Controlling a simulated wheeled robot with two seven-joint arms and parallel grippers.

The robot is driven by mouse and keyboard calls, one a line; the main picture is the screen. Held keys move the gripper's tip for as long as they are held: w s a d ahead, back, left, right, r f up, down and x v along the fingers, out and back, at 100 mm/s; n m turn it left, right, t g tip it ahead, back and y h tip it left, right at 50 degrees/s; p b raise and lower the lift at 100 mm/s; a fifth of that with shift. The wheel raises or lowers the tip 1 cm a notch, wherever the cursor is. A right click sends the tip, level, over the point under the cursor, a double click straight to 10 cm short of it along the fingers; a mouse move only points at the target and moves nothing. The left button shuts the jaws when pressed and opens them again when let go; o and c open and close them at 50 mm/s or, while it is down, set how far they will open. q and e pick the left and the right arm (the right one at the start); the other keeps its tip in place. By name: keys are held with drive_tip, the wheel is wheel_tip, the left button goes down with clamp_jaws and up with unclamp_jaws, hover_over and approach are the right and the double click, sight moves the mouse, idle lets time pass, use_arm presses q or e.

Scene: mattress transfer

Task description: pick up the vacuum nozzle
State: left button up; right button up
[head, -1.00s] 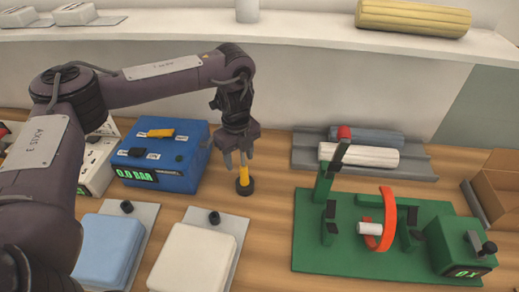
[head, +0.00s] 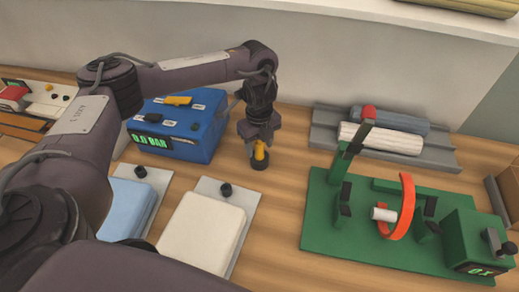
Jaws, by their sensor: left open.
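The vacuum nozzle (head: 260,157) is a small yellow stem on a round black foot, upright on the wooden table near the middle of the head view. My left gripper (head: 259,146) is right over it, pointing down, with its fingers on either side of the yellow stem. The gripper is open; the fingers partly hide the stem's top, and I cannot tell whether they touch it. My right gripper is not in view.
A blue pump box (head: 183,150) stands just left of the nozzle. A white pad (head: 200,233) and a light blue pad (head: 124,208) lie in front. A green fixture (head: 325,236) with an orange ring (head: 404,215) stands right. A grey rack (head: 440,155) holds rolls behind.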

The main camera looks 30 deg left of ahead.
use_arm(q)
drive_tip(key=shift+c, duration=0.4)
drive_tip(key=c, duration=1)
drive_tip(key=shift+r, duration=0.1)
